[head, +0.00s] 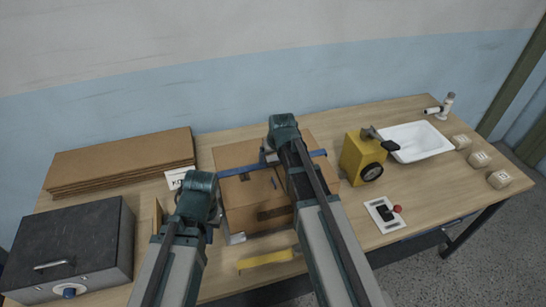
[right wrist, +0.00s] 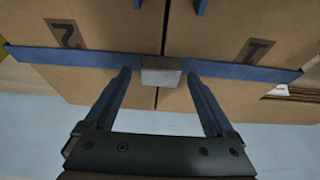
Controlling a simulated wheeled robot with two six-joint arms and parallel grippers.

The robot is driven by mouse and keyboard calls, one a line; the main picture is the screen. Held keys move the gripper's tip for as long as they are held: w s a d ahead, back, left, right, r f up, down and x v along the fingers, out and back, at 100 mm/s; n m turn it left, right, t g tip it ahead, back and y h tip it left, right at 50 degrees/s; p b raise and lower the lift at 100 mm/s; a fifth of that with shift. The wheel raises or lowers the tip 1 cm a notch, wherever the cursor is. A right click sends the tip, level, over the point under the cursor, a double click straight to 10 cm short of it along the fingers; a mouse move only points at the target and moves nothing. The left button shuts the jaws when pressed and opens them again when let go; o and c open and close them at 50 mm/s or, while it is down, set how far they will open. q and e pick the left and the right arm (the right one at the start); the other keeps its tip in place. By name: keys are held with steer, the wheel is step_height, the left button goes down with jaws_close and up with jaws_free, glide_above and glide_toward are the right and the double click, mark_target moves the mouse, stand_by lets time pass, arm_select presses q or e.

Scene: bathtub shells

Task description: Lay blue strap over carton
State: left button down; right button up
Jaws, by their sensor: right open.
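The brown carton (head: 238,158) stands at the middle of the table, its top flaps meeting at a central seam. The blue strap (head: 238,171) lies across its top and also shows in the right wrist view (right wrist: 100,62), running nearly straight from side to side across the seam. A grey block (right wrist: 160,72) sits on the strap at the seam. My right gripper (right wrist: 158,75) is open, its blue fingertips on either side of the block, apart from it. My left gripper (head: 209,234) is at the carton's front left; its fingers are mostly hidden by the arm.
Flat cardboard (head: 120,158) is stacked at the back left, behind a dark grey box (head: 70,245). A yellow dispenser (head: 358,156), a switch panel (head: 384,214) and a white basin (head: 415,140) stand right. A yellow piece (head: 266,260) lies at the front edge.

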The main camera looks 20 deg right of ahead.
steer(key=p+v, duration=1.1)
steer(key=v, duration=0.1)
steer(key=s+a+n+g, duration=0.1)
steer(key=s+a+g, duration=0.1)
steer(key=s+a, duration=0.4)
steer(key=s+a+f+n+g+h, duration=0.1)
steer(key=s+a+n+g, duration=0.1)
steer(key=s+a, duration=0.5)
steer(key=s, duration=0.6)
steer(key=shift+s+a+f+g, duration=0.15)
steer(key=shift+s+a+g, duration=0.1)
steer(key=shift+s+g, duration=0.15)
step_height(320, 180, down, 18)
steer(key=b, duration=1.7)
steer(key=shift+w, duration=0.1)
